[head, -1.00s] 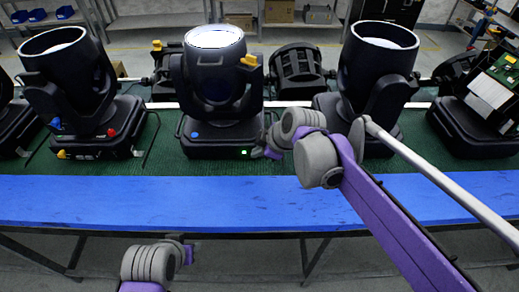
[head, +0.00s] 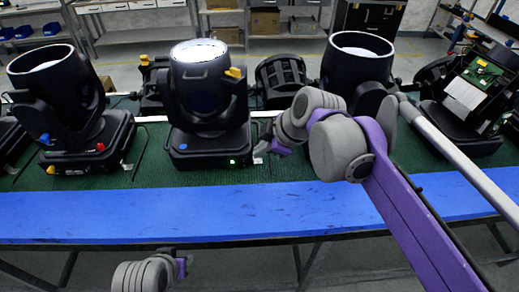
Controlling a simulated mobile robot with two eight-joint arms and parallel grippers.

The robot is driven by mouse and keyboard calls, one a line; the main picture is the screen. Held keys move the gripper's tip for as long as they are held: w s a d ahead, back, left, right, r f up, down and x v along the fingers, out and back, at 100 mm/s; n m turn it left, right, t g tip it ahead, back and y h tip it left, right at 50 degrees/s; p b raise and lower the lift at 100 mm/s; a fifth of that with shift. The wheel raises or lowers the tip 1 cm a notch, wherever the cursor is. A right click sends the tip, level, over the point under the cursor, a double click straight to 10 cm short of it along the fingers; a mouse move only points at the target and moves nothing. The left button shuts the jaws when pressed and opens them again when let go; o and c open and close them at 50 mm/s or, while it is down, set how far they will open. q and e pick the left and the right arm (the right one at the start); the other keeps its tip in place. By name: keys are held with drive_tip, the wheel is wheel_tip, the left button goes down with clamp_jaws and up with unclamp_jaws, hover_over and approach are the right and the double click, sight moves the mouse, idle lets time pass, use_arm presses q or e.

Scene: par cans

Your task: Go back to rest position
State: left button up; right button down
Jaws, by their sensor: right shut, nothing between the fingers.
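My right arm comes in from the lower right. The left par can (head: 65,105) and the right par can (head: 357,62) stand upright on the green surface (head: 150,178). My right arm hides the right can's base.
A blue table edge (head: 120,214) runs across the front. An opened unit with a green circuit board (head: 487,68) stands at the right. More dark lamps (head: 281,80) stand behind. Shelves with boxes (head: 265,20) are at the back. Floor shows below the table.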

drive_tip(key=shift+s+d, duration=0.1)
drive_tip(key=shift+s, duration=0.05)
drive_tip(key=s+d+f+m+h, duration=0.4)
drive_tip(key=s+d+f+m, duration=1)
drive_tip(key=s+f+m, duration=0.2)
wheel_tip(320, 180, down, 2)
drive_tip(key=shift+s+f+t+h, duration=0.15)
drive_tip(key=shift+s+t+h, duration=0.25)
drive_tip(key=shift+s, duration=0.8)
